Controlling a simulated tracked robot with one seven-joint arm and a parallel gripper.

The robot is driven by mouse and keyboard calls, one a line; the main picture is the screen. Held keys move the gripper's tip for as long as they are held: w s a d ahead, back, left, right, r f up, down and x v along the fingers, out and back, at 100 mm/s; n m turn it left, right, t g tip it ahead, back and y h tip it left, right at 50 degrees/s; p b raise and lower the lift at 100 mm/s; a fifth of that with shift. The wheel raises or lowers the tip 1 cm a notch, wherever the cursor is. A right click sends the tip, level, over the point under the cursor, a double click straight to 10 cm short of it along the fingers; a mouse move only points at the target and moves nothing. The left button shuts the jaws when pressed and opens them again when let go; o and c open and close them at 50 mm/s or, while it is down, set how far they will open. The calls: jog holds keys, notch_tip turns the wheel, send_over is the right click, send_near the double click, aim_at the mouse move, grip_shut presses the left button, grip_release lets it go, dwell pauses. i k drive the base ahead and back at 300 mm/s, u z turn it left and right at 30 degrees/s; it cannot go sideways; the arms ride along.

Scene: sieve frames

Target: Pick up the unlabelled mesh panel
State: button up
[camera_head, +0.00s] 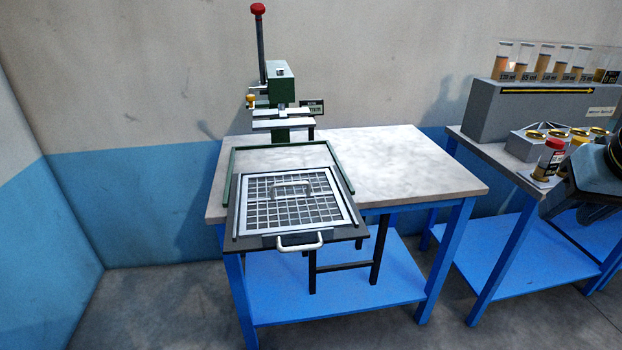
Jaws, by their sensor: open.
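A mesh panel (262,206) with a pale frame, a dark square grid and a light handle (292,188) across its middle lies flat on a dark sliding tray (235,226). I see no label on it. The tray sticks out past the table's front edge and has its own pale handle (300,242) at the front. A dark part of my arm shows at the right edge, well away from the panel. My gripper's fingers do not show.
A green press (279,85) with a red-knobbed lever stands behind the tray on the table (425,165). The tabletop right of the tray is clear. A second table at right holds a grey rack (520,110) with labelled sample tubes and a red-capped jar (549,155).

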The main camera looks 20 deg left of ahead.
aim_at(346, 222)
jog(key=i, duration=1.4)
jog(key=u, duration=1.55)
jog(key=k, duration=0.9)
jog(key=u, duration=0.05)
jog(key=i, duration=0.9)
